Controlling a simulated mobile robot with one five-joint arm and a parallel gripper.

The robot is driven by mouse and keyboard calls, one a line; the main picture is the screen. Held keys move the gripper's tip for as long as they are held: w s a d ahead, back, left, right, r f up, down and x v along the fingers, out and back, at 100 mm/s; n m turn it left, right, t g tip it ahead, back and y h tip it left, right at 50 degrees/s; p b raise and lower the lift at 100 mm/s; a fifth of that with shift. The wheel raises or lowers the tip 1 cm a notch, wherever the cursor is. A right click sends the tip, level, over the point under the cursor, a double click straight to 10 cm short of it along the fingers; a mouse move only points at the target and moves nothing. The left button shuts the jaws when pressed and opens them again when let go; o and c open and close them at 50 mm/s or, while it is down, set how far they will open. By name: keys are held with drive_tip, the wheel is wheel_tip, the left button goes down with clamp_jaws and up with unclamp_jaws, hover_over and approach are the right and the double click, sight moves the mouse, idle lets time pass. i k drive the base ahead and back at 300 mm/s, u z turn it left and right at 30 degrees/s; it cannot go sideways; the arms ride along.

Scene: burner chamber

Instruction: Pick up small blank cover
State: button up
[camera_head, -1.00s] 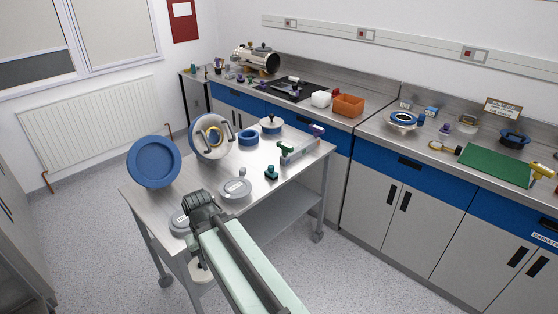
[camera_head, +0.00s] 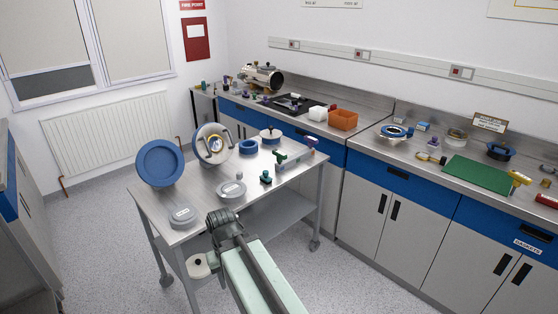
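Two low grey disc-shaped covers lie flat on the steel cart top (camera_head: 160,200). One labelled grey cover (camera_head: 183,217) is near the cart's front-left corner; the other grey cover (camera_head: 231,190) is farther back and right. I cannot tell for certain which is the small blank cover. My gripper (camera_head: 221,221) is dark, at the end of my pale green arm, and appears in front of the cart's near edge, to the right of the labelled cover. Its fingertips are too small and dark to show whether it is open. I see no cover in it.
A blue disc (camera_head: 160,164) and a ringed flange (camera_head: 213,146) stand upright at the cart's back. A teal knobbed part (camera_head: 266,177) lies to the right. A white part (camera_head: 202,264) shows below the cart top. Counters line the right wall.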

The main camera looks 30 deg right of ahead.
sight(271, 134)
drive_tip(key=z, duration=0.05)
drive_tip(key=i, duration=1.9)
drive_tip(key=u, duration=0.1)
